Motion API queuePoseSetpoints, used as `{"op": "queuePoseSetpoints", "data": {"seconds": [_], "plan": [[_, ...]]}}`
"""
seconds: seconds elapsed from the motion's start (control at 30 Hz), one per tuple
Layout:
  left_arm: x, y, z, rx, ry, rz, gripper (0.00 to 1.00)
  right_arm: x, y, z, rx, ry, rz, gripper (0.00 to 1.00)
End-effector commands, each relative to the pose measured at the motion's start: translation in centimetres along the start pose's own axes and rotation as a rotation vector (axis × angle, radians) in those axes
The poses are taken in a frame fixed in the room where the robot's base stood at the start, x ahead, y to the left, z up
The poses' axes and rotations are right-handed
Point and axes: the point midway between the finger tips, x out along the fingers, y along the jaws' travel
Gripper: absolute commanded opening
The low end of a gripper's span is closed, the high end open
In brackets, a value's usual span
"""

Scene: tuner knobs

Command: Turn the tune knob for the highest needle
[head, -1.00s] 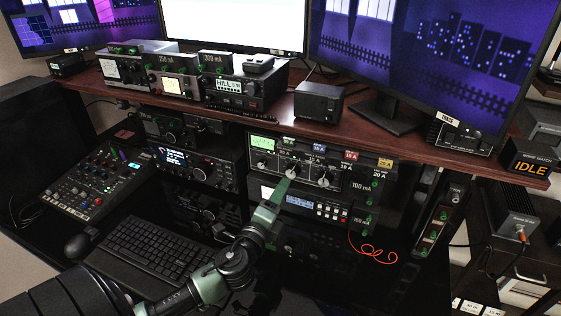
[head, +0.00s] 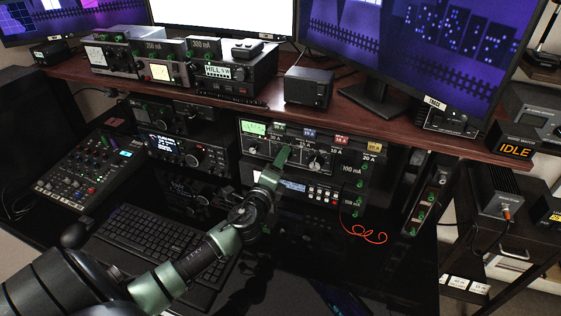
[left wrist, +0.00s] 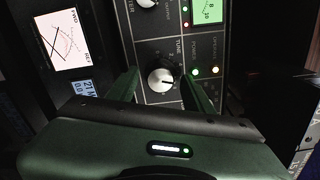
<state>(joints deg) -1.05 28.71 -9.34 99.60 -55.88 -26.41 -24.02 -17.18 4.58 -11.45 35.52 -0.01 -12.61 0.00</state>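The tuner panel (head: 334,152) is in the rack below the desk shelf, with a green lit meter (head: 253,128) at its upper left. My left gripper (head: 284,152) is in front of the panel and hides its middle knob in the head view. In the left wrist view, the round tune knob (left wrist: 161,80) with a white pointer sits between the two separated fingers of my left gripper (left wrist: 161,86). I cannot tell whether the fingers touch the knob. Part of the green meter (left wrist: 207,12) shows at the top; its needle is too small to read. My right gripper is not in view.
Another knob (head: 318,161) is right of my gripper and one (head: 253,147) is left of it. The wooden shelf (head: 400,128) overhangs the rack. A keyboard (head: 150,238) lies below my left arm. A red cable (head: 368,232) hangs below the panel.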

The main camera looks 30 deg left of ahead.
Motion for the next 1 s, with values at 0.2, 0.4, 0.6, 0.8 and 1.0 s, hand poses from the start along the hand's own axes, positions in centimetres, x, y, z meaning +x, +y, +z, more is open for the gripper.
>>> {"op": "queuePoseSetpoints", "data": {"seconds": [0.2,0.4,0.6,0.8,1.0], "plan": [[0.0,0.0,0.0,0.0,0.0,0.0,0.0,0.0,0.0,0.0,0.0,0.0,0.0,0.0],[0.0,0.1,0.0,-0.017,-0.001,0.0,0.0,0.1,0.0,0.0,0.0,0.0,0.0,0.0],[-0.1,0.1,0.0,-0.099,-0.002,0.0,0.0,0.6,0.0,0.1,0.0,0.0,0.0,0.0],[-0.1,0.2,-0.1,-0.242,-0.002,0.001,0.0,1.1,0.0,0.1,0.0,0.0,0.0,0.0],[-0.1,0.1,0.0,-0.394,-0.002,0.001,0.0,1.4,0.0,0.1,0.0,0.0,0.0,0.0]]}}
